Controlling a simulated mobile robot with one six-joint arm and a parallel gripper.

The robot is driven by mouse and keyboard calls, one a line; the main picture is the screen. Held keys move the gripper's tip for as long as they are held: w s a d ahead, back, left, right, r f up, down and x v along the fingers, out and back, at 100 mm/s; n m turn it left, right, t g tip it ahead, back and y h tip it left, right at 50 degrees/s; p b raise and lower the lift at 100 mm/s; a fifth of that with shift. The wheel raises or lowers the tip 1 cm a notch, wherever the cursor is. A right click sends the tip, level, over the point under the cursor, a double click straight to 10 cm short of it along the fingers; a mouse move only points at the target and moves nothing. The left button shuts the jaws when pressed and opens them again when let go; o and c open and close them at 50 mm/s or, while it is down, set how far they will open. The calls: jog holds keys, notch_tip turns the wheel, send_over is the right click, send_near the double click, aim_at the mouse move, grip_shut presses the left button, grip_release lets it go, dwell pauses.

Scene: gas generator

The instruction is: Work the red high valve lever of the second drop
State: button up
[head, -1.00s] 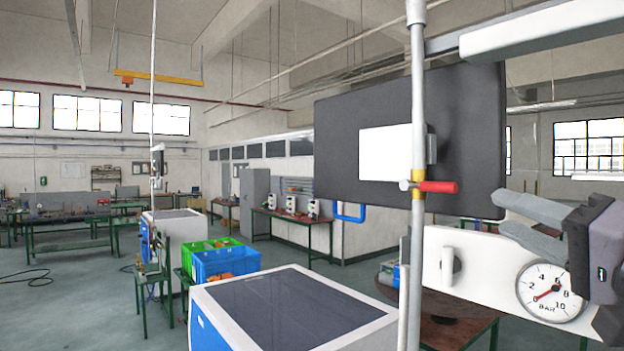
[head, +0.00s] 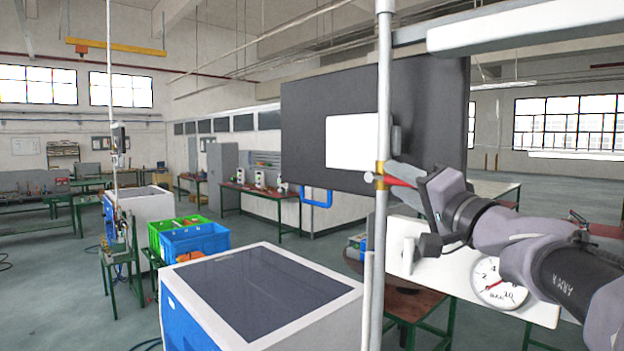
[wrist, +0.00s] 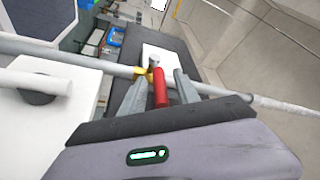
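The red valve lever (head: 398,182) sits on a brass valve body (head: 380,174) on the vertical grey pipe (head: 384,90) and points right, across the pipe. In the wrist view the red lever (wrist: 160,88) lies between the two grey fingers of my gripper (wrist: 160,92). Gaps show on both sides of it, so the fingers are open around it. The brass part (wrist: 142,72) shows just past the fingertips. In the head view my gripper (head: 396,176) comes in from the right and partly hides the lever.
A dark panel with a white plate (head: 352,141) stands behind the pipe. A white board with a pressure gauge (head: 500,284) is below my arm. A blue and white cabinet (head: 265,290) stands lower left. Green and blue crates (head: 195,240) and work tables are farther back.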

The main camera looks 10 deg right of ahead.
grip_shut()
dwell(1.3)
